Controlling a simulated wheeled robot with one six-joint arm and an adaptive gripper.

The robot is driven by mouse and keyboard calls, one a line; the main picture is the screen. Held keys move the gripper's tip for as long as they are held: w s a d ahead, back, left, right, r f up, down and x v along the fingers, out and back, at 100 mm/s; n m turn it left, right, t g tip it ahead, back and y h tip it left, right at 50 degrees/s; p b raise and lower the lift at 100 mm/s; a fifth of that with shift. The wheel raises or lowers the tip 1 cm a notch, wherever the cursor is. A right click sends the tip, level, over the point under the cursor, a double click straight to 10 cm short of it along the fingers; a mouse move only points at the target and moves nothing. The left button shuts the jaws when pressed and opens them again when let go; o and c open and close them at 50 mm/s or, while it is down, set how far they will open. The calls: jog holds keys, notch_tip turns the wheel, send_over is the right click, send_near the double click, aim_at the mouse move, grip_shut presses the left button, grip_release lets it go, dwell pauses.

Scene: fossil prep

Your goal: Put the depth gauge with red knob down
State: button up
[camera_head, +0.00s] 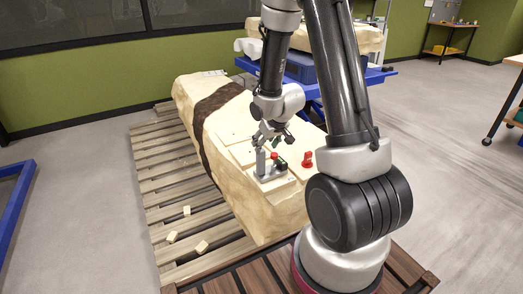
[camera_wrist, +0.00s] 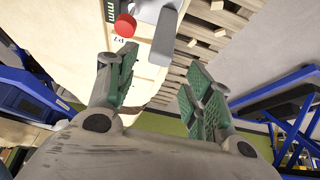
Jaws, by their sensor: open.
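The depth gauge with red knob (camera_head: 269,171) stands upright on the top of the pale plaster block (camera_head: 238,118). It has a grey base, a grey post and a red knob. My gripper (camera_head: 271,139) is just above the gauge, pointing down. In the wrist view my gripper (camera_wrist: 160,64) is open, with green pads and nothing between them. The gauge's grey post (camera_wrist: 165,38) and red knob (camera_wrist: 125,25) show beyond the fingertips, apart from them. The gauge's lower part is partly out of frame there.
A separate red piece (camera_head: 307,160) stands right of the gauge on the block. The block lies on a wooden pallet (camera_head: 160,185) with several small pale chunks. A blue lift table (camera_head: 378,78) is behind. Grey floor (camera_head: 80,200) is open at left.

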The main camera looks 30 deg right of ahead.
jog(key=s+r+h, duration=0.1)
jog(key=s+r, duration=0.4)
jog(key=r, duration=0.4)
jog(key=s+r, duration=0.6)
jog(key=r, duration=0.3)
jog(key=s+a+r+g, duration=0.1)
jog(key=s+r, duration=0.2)
jog(key=s, duration=0.5)
jog(key=s+a+r, duration=0.1)
jog(key=s+r, duration=0.3)
jog(key=s, duration=0.4)
jog(key=shift+s+a+r+g+y, duration=0.25)
jog(key=shift+s+a+g+y, duration=0.05)
jog(key=shift+g+y, duration=0.1)
jog(key=shift+o, duration=0.5)
